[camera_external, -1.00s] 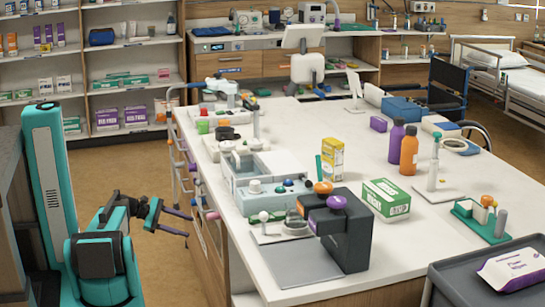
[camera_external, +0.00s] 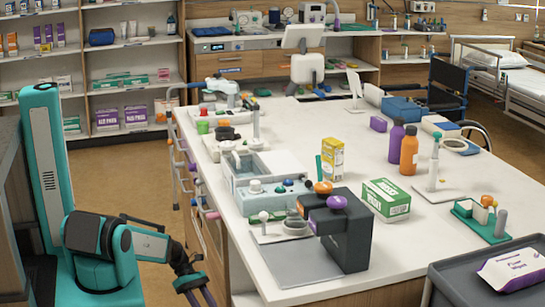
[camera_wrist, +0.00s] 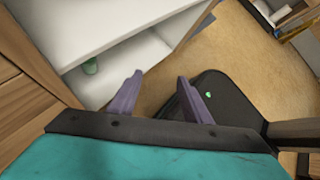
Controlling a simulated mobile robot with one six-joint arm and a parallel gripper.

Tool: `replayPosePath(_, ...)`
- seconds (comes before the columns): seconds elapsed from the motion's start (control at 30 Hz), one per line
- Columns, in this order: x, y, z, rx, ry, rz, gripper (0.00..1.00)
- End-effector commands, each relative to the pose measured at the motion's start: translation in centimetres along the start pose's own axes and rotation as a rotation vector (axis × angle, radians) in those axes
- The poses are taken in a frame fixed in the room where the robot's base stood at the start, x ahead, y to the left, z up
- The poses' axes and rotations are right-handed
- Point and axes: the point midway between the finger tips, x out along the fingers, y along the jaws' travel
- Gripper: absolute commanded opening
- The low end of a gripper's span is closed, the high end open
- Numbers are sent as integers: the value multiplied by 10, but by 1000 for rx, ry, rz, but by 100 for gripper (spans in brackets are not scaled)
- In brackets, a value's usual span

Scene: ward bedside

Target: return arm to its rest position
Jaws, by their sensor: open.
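My arm is at the lower left in the external view, beside the near left side of the white-topped counter (camera_external: 350,190). My gripper (camera_external: 208,300) points down and to the right, low beside the counter's wooden side, with its fingertips near the bottom edge of the picture. In the wrist view my gripper (camera_wrist: 158,95) shows two purple fingers set well apart. Nothing is between them. Beyond them are the brown floor (camera_wrist: 225,55) and a white open shelf compartment (camera_wrist: 120,65).
A walking frame (camera_external: 175,150) stands against the counter's left side. A green object (camera_wrist: 90,67) lies in the shelf compartment. A dark rounded object (camera_wrist: 225,95) is beyond the right finger. Floor (camera_external: 125,180) is clear left of the counter.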

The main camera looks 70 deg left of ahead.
Motion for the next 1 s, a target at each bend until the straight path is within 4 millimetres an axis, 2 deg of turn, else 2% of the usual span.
replayPosePath(0.03,7,-12,9,22,25,-34,44)
replayPosePath(0.1,17,-21,14,62,59,-73,44)
replayPosePath(0.4,47,-53,34,304,189,-225,44)
replayPosePath(1.0,81,-112,66,874,385,-562,44)
